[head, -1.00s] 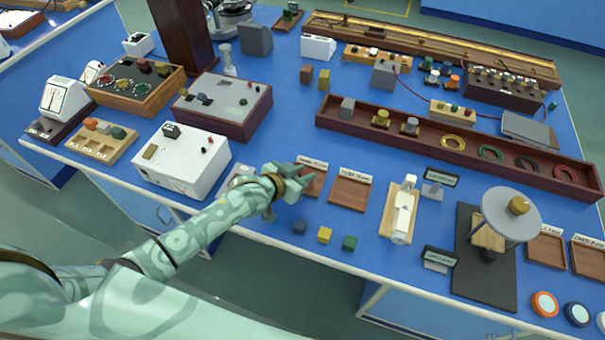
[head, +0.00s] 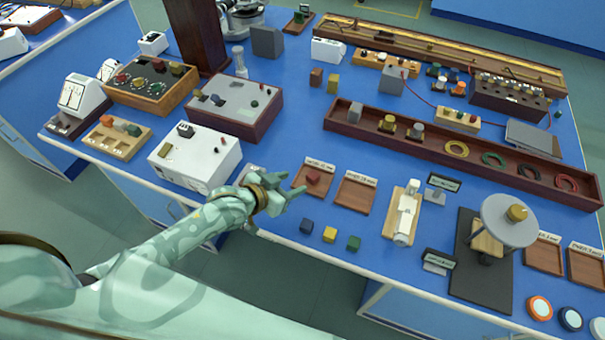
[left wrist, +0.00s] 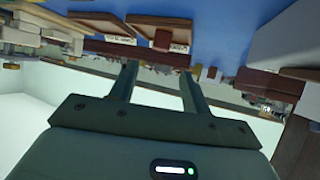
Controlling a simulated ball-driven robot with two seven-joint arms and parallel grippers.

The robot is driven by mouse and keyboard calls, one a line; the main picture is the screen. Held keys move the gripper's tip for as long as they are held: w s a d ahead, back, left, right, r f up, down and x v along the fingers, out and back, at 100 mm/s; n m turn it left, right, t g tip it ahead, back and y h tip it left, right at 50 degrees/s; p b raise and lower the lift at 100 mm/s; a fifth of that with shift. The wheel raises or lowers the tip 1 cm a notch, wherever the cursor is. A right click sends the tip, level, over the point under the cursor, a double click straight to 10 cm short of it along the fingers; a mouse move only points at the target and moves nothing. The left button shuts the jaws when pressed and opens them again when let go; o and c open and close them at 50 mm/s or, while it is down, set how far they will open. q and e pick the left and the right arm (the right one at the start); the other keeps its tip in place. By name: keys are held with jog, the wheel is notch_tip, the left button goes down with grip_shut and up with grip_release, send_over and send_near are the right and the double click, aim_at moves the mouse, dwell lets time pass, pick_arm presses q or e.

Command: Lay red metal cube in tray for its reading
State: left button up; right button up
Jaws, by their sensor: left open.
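The red metal cube (head: 313,179) rests inside the left of two small wooden trays (head: 299,189), which has a white label at its back edge. My left gripper (head: 297,197) is open and empty, just in front of that tray and apart from the cube. In the left wrist view its two fingers (left wrist: 157,80) stand wide apart with nothing between them. My right gripper is not in view.
The second wooden tray (head: 353,207) is empty. A white instrument box (head: 195,158) stands left of my gripper. A balance-like stand (head: 487,240) is at right.

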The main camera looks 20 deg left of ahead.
pick_arm(q)
jog(key=v, duration=0.3)
jog(key=shift+s+p, duration=0.1)
jog(key=shift+p, duration=0.2)
